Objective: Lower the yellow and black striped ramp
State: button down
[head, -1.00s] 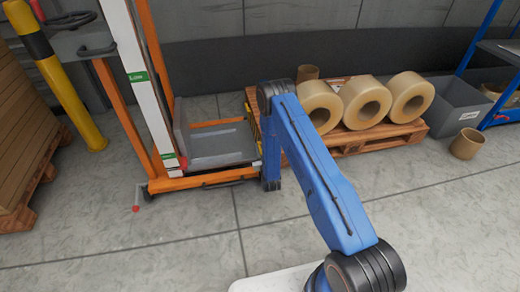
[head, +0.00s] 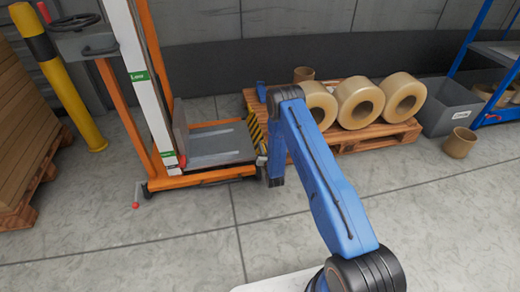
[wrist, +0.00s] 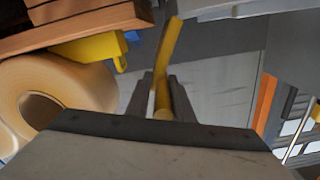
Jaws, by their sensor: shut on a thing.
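The yellow and black striped ramp (head: 254,131) stands steeply at the right edge of the lift's grey platform (head: 215,145) in the head view. My arm hides part of it. In the wrist view my gripper (wrist: 163,97) is shut on a yellow bar (wrist: 168,55), which seems to belong to the ramp. In the head view my gripper is mostly hidden behind my blue arm, low beside the ramp.
The orange lift frame (head: 205,178) carries the platform. Close right, a wooden pallet (head: 375,138) holds large tan rolls (head: 361,102). A grey bin (head: 447,105) and a brown pot (head: 459,143) are farther right. A yellow post (head: 70,90) stands left. The front floor is clear.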

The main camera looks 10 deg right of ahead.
jog(key=d+f+m, duration=0.5)
jog(key=m, duration=0.2)
jog(key=shift+d, duration=0.15)
jog(key=shift+f, duration=0.1)
dwell(0.6)
jog(key=c, duration=1.7)
grip_release()
jog(key=shift+d, duration=0.1)
jog(key=shift+s, duration=0.1)
jog(key=s, duration=1.7)
jog(key=shift+s, duration=0.1)
